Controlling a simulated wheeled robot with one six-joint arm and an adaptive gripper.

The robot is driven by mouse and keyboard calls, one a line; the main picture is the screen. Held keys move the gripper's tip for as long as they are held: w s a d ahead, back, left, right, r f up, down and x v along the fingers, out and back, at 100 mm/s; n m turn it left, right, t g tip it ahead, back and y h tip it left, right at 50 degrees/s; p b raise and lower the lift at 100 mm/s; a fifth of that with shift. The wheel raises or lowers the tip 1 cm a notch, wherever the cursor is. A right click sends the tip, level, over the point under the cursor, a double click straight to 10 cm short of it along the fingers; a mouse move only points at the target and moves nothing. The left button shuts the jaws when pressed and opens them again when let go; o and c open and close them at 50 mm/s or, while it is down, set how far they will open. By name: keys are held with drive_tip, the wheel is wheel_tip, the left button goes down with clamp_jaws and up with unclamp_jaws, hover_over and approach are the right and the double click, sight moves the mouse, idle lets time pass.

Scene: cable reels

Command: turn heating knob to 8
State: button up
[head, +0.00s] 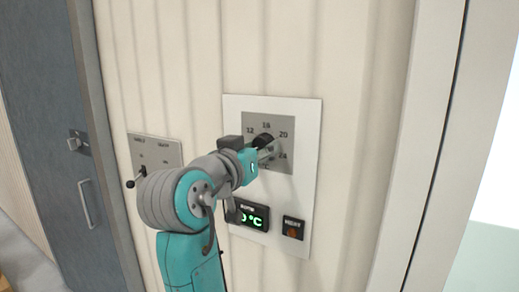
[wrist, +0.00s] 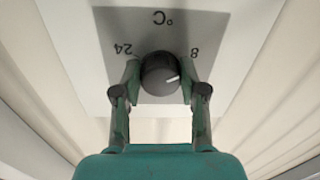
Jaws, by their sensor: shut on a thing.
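The heating knob (wrist: 160,73) is a dark round knob on a grey scale plate (wrist: 215,28) on the wall. My gripper (wrist: 160,80) is shut on it, with one finger on each side. In the wrist view the scale appears upside down, with 24 at left and 8 at right. The knob's white pointer line faces right, off the 8 and on the side away from the °C mark. In the head view my gripper (head: 262,150) partly covers the knob; 12, 16, 20 and 24 show around it, and the 8 is hidden.
The white panel (head: 308,130) also carries a green-lit room display (head: 250,215), partly covered by my arm, and a HEAT indicator (head: 293,228) with an orange light. Left is a switch plate (head: 168,150) with a lever, then a blue-grey door (head: 45,120) with a handle.

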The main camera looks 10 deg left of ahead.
drive_tip(key=o, duration=1.1)
drive_tip(key=shift+o, duration=0.2)
drive_tip(key=v, duration=1.2)
